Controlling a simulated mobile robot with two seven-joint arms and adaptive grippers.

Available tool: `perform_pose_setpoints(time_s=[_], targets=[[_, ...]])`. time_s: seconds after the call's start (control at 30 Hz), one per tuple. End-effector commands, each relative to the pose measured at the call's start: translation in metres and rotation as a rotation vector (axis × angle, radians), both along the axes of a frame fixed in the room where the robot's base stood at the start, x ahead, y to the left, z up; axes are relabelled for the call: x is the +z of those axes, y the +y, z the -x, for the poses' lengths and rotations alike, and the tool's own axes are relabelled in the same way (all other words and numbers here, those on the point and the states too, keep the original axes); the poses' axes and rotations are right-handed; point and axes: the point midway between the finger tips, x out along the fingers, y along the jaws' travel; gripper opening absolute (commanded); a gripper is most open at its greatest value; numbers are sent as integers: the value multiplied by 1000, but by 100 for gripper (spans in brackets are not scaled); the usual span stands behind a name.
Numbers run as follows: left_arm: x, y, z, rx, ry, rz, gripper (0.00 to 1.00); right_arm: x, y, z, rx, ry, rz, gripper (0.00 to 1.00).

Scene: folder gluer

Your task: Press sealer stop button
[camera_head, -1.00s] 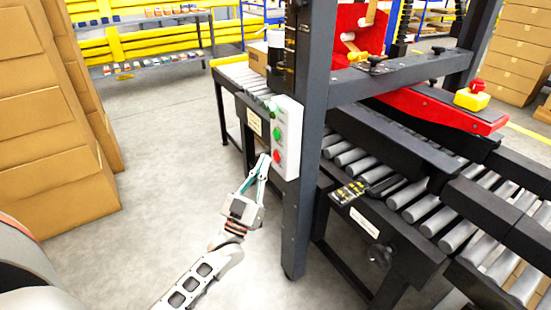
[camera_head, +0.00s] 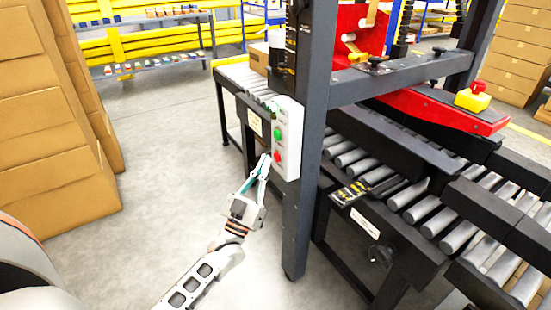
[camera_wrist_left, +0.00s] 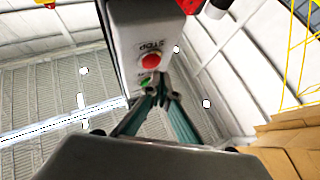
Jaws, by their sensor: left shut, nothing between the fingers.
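The sealer's white control box (camera_head: 288,140) is fixed to a dark upright post and carries a green button (camera_head: 278,133) above a red stop button (camera_head: 278,156). In the left wrist view the red stop button (camera_wrist_left: 151,61) shows beside the word STOP, with the green button (camera_wrist_left: 146,83) partly hidden behind the fingertips. My left gripper (camera_head: 264,160) is shut and empty, its tips close beside the red button. In the left wrist view the fingertips (camera_wrist_left: 159,92) are together. Whether they touch the box I cannot tell. My right gripper is out of view.
The sealer frame's dark post (camera_head: 305,200) stands just right of the control box. A roller conveyor (camera_head: 430,215) runs to the right. Stacked cardboard boxes (camera_head: 60,130) stand at the left. The grey floor (camera_head: 150,190) between is clear.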

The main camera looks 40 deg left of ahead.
Motion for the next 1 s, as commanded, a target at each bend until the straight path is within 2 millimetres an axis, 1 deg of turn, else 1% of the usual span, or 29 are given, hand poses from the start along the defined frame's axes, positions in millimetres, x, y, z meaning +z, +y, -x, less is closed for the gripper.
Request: perform_pose_setpoints(time_s=[0.33,0.63,1.0], targets=[[0,0,-1,0,0,0,0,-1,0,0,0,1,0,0],[0,-3,-8,0,0,0,0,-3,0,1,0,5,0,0],[0,-4,-9,0,0,0,0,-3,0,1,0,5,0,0]])
